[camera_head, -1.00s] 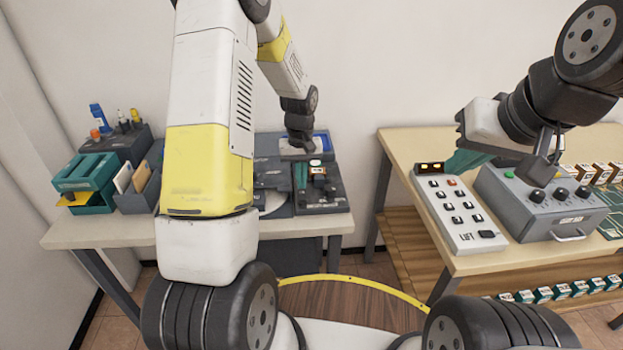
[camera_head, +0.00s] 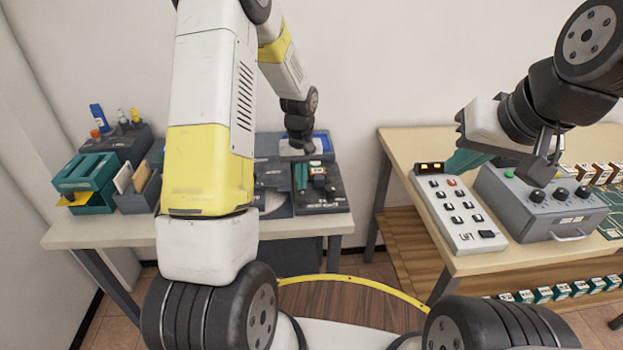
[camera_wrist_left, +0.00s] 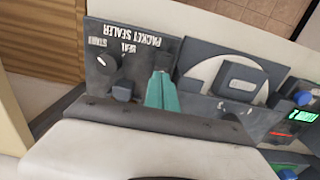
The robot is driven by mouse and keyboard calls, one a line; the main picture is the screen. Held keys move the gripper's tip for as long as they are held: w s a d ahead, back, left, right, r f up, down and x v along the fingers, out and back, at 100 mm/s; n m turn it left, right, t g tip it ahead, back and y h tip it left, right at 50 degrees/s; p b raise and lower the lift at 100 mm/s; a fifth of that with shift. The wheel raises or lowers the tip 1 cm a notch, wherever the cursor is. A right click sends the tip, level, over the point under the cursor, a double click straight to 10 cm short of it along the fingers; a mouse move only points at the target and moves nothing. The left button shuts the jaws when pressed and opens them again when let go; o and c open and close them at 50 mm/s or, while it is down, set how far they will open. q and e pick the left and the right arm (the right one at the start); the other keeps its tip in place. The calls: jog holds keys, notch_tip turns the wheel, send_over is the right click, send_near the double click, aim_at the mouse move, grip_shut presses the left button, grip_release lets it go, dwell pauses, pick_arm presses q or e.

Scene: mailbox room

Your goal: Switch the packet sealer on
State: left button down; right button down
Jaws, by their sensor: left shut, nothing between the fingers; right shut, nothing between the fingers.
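The packet sealer (camera_head: 322,190) is a dark grey device at the right end of the left table. In the left wrist view its panel (camera_wrist_left: 135,58) reads PACKET SEALER, with a round black knob (camera_wrist_left: 104,62) near the word START. A small dark block (camera_wrist_left: 123,92) sits near the word SEAL. My left gripper (camera_head: 301,176) is shut and empty over the sealer; its teal fingers also show in the left wrist view (camera_wrist_left: 161,84), to the right of the block. I cannot tell whether they touch the panel. My right gripper (camera_head: 462,161) is shut and empty, beside a keypad box.
The keypad box (camera_head: 460,222) and a grey box with several knobs (camera_head: 545,212) stand on the right table. Left of the sealer is a device with a pale disc (camera_wrist_left: 225,78). Teal trays (camera_head: 88,182) stand at the far left. A floor gap separates the tables.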

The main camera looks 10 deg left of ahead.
pick_arm(q)
jog(key=shift+f, duration=0.8)
dwell(0.4)
jog(key=shift+r, duration=3.55)
notch_tip(320, 180, up, 10)
jog(key=f+t, duration=0.1)
jog(key=t, duration=0.1)
send_over(302, 192)
jog(key=s, duration=0.5)
jog(key=s+d+r+m+t+h, duration=0.1)
jog(key=s+r+m+t, duration=0.1)
jog(key=s+r, duration=0.8)
jog(key=s+d+r+m+t+h, duration=0.1)
jog(key=s+r+t, duration=0.1)
jog(key=s, duration=0.7)
jog(key=shift+s+r+m, duration=0.15)
jog(key=shift+r+m, duration=0.05)
jog(key=shift+m, duration=0.2)
jog(key=shift+d, duration=0.1)
